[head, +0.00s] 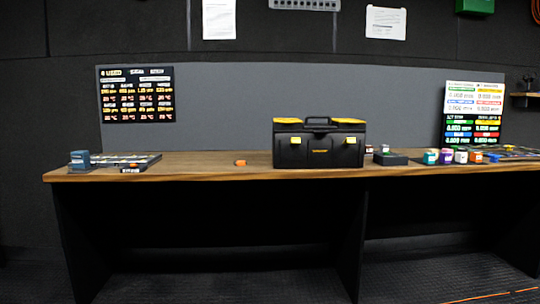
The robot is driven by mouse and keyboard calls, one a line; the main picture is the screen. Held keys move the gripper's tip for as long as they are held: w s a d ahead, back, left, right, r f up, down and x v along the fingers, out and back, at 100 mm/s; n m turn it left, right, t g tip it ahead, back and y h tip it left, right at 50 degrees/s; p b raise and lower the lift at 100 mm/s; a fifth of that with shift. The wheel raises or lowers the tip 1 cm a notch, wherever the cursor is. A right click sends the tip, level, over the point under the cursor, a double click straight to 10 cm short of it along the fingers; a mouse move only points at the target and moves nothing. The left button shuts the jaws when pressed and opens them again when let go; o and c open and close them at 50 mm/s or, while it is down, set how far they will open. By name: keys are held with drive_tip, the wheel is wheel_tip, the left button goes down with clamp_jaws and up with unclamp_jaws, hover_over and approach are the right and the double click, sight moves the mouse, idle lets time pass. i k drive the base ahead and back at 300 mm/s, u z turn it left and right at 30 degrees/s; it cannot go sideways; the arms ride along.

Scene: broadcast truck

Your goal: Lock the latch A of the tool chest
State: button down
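The tool chest (318,158) is a black box with yellow corner panels and a dark top handle. It stands upright on the wooden workbench (210,168), near the middle, with its lid down. Two yellow latches show on its front, a left latch (296,140) and a right latch (350,140). I cannot read which one is marked A, and at this size I cannot tell whether either is locked. My gripper and arm are not in this view.
A small orange item (240,162) lies left of the chest. A dark tray (130,162) and a blue-grey block (79,159) are at the bench's left end. A black box (391,159) and several coloured small containers stand to the right. The floor before the bench is clear.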

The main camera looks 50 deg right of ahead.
sight(294, 140)
drive_tip(key=z, duration=0.55)
drive_tip(key=i, duration=1.1)
drive_tip(key=u, duration=0.35)
drive_tip(key=k, duration=0.95)
drive_tip(key=z, duration=0.2)
drive_tip(key=i, duration=0.15)
drive_tip(key=u, duration=0.05)
